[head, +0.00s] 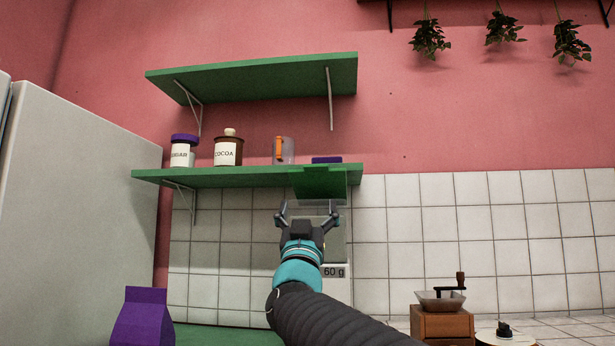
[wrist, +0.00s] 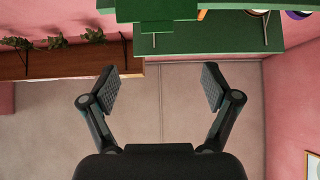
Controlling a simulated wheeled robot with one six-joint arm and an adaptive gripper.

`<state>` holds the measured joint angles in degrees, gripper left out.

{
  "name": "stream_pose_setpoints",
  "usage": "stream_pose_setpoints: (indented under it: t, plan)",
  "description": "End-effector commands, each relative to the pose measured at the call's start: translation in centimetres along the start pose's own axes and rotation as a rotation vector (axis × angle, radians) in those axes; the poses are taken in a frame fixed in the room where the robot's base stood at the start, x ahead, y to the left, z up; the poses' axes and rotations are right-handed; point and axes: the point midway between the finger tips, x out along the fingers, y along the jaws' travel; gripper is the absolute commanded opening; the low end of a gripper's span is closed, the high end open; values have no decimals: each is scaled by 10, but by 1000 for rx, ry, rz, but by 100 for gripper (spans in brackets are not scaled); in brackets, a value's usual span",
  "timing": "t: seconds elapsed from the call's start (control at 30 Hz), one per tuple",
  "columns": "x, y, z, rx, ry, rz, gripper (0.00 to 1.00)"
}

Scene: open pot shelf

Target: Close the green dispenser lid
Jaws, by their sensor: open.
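The green dispenser lid (head: 319,183) stands raised in the head view, in front of the lower shelf's right end. The pale dispenser body (head: 336,246) is below it against the tiles, largely hidden behind my gripper, with a "60 g" label (head: 333,272) at its lower front. My gripper (head: 308,212) is open and empty, fingers pointing up, just below the lid in the picture; I cannot tell whether they touch. In the wrist view my gripper (wrist: 160,85) has its fingers wide apart with nothing between them. A green panel at the top there may be the lid.
The lower green shelf (head: 220,179) holds a sugar jar (head: 181,152), a cocoa jar (head: 228,150), a grey container (head: 283,152) and a purple object (head: 326,160). An upper shelf (head: 260,78) is above. A purple bag (head: 143,318) and a grinder (head: 442,312) stand lower down.

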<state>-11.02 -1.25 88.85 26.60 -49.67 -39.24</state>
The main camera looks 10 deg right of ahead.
Motion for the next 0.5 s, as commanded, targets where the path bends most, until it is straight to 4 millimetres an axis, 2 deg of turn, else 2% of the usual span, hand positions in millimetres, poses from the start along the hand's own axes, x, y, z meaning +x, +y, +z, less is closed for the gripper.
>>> stream_pose_setpoints:
  t: [0.5]
  plan:
    - [91, 5, -1, -6, 0, 4, 88]
